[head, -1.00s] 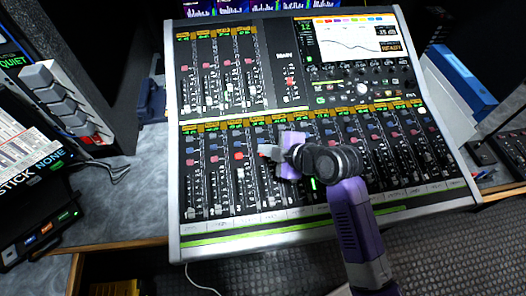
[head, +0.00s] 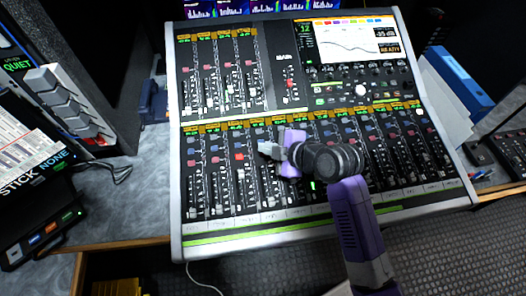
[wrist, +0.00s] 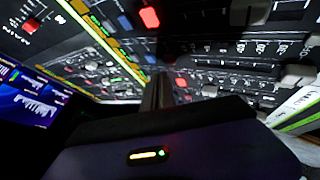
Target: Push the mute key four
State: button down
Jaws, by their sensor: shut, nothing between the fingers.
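The mixing console (head: 178,190) fills the middle of the head view, with a lower bank of channel strips. Red keys show on the first three strips from the left, the third being the red key (head: 238,157). The fourth strip's red key is hidden behind my gripper (head: 266,148), which is shut and empty over that strip. In the wrist view the dark fingertips (wrist: 158,88) point at the panel, with a red key (wrist: 181,82) close by on their right and a larger red key (wrist: 149,17) above. Contact cannot be told.
Faders and other keys crowd close around the fingertips. The console's screen (head: 345,42) is at the upper right.

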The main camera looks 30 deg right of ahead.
aim_at(267, 161)
jog(key=r+p, duration=0.1)
jog(key=r, duration=0.1)
jog(key=r+p, duration=0.3)
jog(key=r, duration=0.1)
jog(key=shift+s+a+p, duration=0.1)
jog(key=shift+s+p, duration=0.25)
jog(key=shift+s, duration=0.05)
jog(key=shift+f, duration=0.1)
jog(key=w+d+r+m+t+h, duration=0.2)
jog(key=d+r+m+t, duration=0.2)
jog(key=r+m, duration=0.2)
jog(key=s+m+t+h, duration=0.1)
jog(key=s+m+h, duration=0.1)
jog(key=s+m, duration=0.25)
jog(key=s+a+m+b, duration=0.1)
jog(key=s+a+m, duration=0.1)
jog(key=s, duration=1.3)
jog(key=s+a+m+b, duration=0.1)
jog(key=s+a+b, duration=0.1)
jog(key=s, duration=1.3)
jog(key=shift+s+a+r+m+y, duration=0.15)
jog(key=shift+s+m+y, duration=0.15)
jog(key=shift+s+m, duration=0.1)
